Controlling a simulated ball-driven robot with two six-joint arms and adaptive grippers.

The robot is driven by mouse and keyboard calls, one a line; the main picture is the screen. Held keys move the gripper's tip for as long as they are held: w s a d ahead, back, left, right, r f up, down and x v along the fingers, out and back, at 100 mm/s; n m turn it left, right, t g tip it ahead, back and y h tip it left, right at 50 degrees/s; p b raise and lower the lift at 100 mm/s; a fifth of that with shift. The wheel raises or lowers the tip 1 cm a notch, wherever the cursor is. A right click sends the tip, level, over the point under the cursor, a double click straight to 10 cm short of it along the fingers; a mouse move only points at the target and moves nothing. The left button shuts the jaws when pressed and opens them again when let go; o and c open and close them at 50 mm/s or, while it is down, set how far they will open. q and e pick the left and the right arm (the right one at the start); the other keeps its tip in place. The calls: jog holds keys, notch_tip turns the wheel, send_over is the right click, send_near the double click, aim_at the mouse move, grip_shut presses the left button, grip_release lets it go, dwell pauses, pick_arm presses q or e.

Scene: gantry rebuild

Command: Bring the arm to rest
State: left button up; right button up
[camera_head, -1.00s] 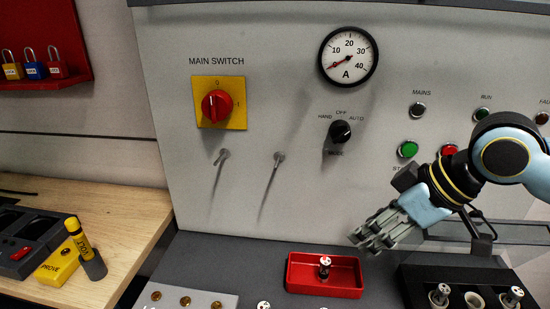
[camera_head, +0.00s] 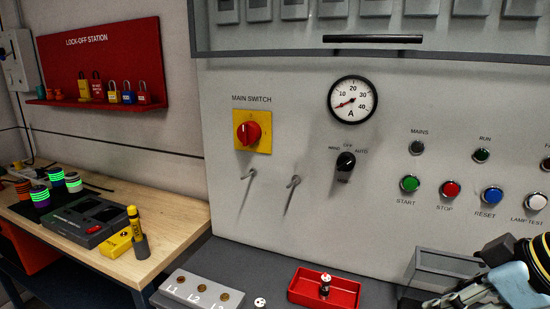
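My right arm comes in at the lower right corner. Its gripper (camera_head: 452,300) is low at the picture's edge, in front of the panel's lower right part. Its grey fingers are partly cut off by the frame, so I cannot tell whether they are open or shut. I see nothing clearly held in it. My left gripper is not in view.
The red tray (camera_head: 340,302) with a small fitting stands left of my gripper. A grey open box (camera_head: 448,262) is just behind it. The grey panel carries the main switch (camera_head: 249,131) and push buttons. A wooden bench (camera_head: 180,222) is at left.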

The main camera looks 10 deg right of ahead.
jog(key=s+a+f+m+g+h, duration=0.25)
jog(key=s+f+m+h, duration=0.2)
jog(key=s, duration=0.85)
notch_tip(320, 180, down, 39)
jog(key=s+d+g+b, duration=0.1)
jog(key=s+d+b, duration=0.15)
jog(key=b, duration=0.85)
pick_arm(q)
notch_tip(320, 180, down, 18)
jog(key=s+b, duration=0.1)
jog(key=b, duration=0.5)
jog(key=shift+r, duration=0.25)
pick_arm(e)
jog(key=s+f+g, duration=0.1)
jog(key=s+f, duration=1.6)
jog(key=f, duration=0.3)
jog(key=shift+s+f+m, duration=0.15)
jog(key=shift+s+m, duration=0.05)
jog(key=shift+m, duration=0.25)
jog(key=shift+g+y, duration=0.25)
